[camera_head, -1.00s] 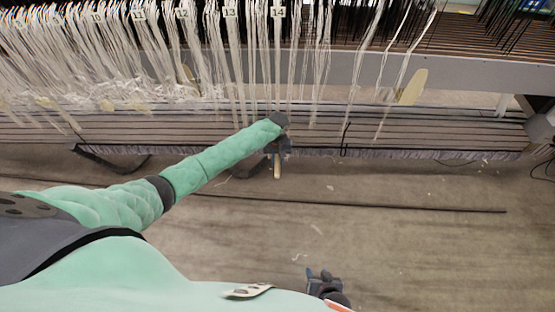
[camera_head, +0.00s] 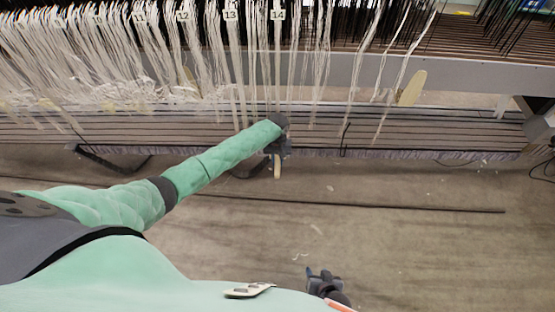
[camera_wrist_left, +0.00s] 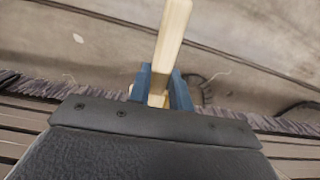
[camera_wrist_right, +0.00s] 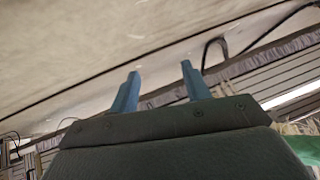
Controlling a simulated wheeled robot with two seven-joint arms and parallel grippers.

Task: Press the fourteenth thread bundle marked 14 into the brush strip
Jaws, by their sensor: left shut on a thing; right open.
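The thread bundle marked 14 (camera_head: 277,70) hangs pale and nearly straight below its number tag at the top middle of the head view. Its lower end passes behind my left arm. The brush strip (camera_head: 410,155) is a grey bristled edge along the front of the slatted frame; it also shows in the left wrist view (camera_wrist_left: 45,86). My left gripper (camera_head: 278,148) is shut on a light wooden stick (camera_wrist_left: 172,40), at the strip below bundle 14. Whether the stick touches thread is hidden. My right gripper (camera_head: 322,274) is open and empty, low in the head view.
Bundles marked 13 (camera_head: 233,70) and 12 (camera_head: 187,50) hang to the left, with looser threads to the right. A pale paddle-shaped piece (camera_head: 412,88) stands by the beam. A dark rod (camera_head: 400,207) lies on the floor, which is otherwise mostly clear.

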